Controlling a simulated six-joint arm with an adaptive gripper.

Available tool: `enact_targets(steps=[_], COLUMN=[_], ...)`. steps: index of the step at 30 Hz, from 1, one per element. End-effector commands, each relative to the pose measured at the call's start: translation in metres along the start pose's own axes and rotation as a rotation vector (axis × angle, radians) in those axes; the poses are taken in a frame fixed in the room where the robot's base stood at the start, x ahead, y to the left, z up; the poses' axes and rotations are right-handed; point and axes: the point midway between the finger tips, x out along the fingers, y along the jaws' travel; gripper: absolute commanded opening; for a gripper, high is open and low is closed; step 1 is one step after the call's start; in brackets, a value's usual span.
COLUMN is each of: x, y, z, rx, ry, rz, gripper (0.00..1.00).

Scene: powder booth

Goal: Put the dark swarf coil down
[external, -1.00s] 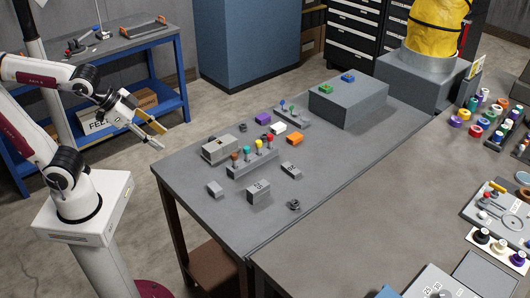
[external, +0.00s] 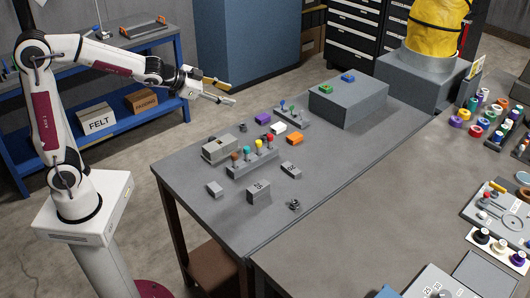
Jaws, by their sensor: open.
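A small dark coil-like piece (external: 294,204) lies on the grey table near its front right edge. Another small dark piece (external: 243,127) lies further back on the table, left of the purple block. Both are too small to tell which is the dark swarf coil. My gripper (external: 231,95) is open, with no object visible between its fingers. It is raised at the table's back left, apart from both dark pieces.
A grey rack with coloured knobs (external: 253,165), a grey box (external: 219,149) and small grey blocks (external: 258,191) stand mid-table. Purple (external: 263,118), white (external: 279,128) and orange (external: 295,138) blocks lie behind. A large grey block (external: 348,102) stands at the back right.

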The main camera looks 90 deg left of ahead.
Motion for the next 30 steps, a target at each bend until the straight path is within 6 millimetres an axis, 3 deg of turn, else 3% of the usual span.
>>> enact_targets(steps=[14, 23, 30], x=[0.092, 0.139, 0.168], y=[-0.065, -0.099, -0.12], z=[0.015, 0.047, 0.084], rx=[0.022, 0.023, 0.009], ry=[0.113, 0.18, 0.23], rz=[0.012, 0.062, 0.12], gripper=[0.42, 0.42, 0.42])
